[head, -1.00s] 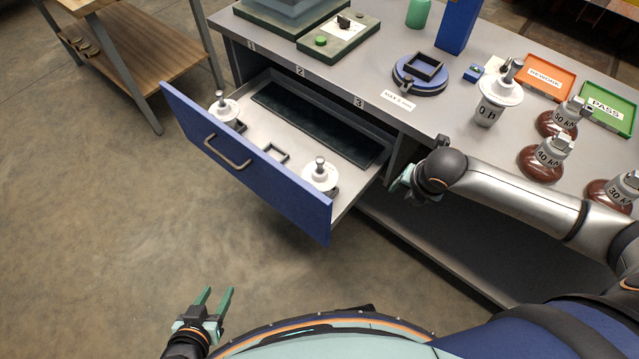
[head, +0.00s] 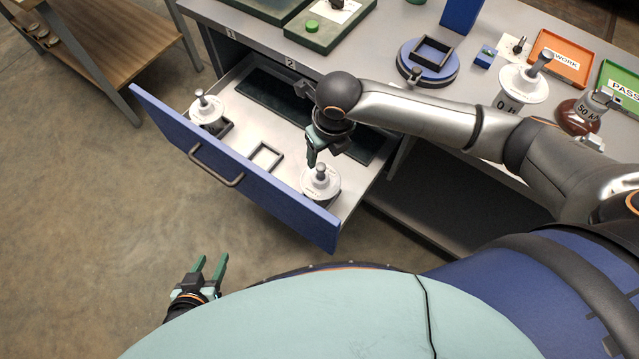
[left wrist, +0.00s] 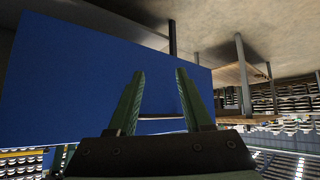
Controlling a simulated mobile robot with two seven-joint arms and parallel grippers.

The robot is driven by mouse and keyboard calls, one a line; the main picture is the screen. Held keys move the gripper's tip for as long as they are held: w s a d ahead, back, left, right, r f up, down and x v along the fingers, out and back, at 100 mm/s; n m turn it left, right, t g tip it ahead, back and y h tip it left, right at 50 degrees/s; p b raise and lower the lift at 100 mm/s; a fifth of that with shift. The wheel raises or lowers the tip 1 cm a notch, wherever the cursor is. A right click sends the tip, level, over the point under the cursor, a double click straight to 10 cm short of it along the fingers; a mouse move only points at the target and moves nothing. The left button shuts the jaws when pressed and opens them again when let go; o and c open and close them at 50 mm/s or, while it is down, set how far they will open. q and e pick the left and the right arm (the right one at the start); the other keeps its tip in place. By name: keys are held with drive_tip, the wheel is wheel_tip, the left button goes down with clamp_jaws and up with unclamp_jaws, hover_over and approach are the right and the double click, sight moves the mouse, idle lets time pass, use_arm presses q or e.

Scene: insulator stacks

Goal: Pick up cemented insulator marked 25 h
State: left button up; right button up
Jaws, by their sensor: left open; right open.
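Two white-topped insulators with metal pins stand in the open drawer (head: 232,138): one at the left end (head: 207,109), one at the right end (head: 321,183). No hour mark is readable on either. My right gripper (head: 312,160) is over the drawer, pointing down just behind and above the right-end insulator, open and apparently empty. Its fingers partly overlap each other in the head view. My left gripper (head: 212,268) is open and empty, low in front of the drawer. Its green fingers also show apart in the left wrist view (left wrist: 160,88), before a blue panel (left wrist: 85,80).
An empty square holder (head: 265,157) sits between the drawer insulators. On the bench are a white insulator marked 0 h (head: 523,84), a brown one marked 50 h (head: 578,117), a blue round fixture (head: 428,75), an orange REWORK tray (head: 560,58) and a green PASS tray (head: 622,88).

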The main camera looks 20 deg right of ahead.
sight(321, 165)
drive_tip(key=f, duration=0.3)
drive_tip(key=w+f+b, duration=0.1)
drive_tip(key=f, duration=0.4)
drive_tip(key=shift+w+a+f, duration=0.2)
drive_tip(key=shift+f, duration=0.1)
clamp_jaws()
idle(1.0)
drive_tip(key=shift+w+r, duration=0.15)
drive_tip(key=shift+r, duration=0.05)
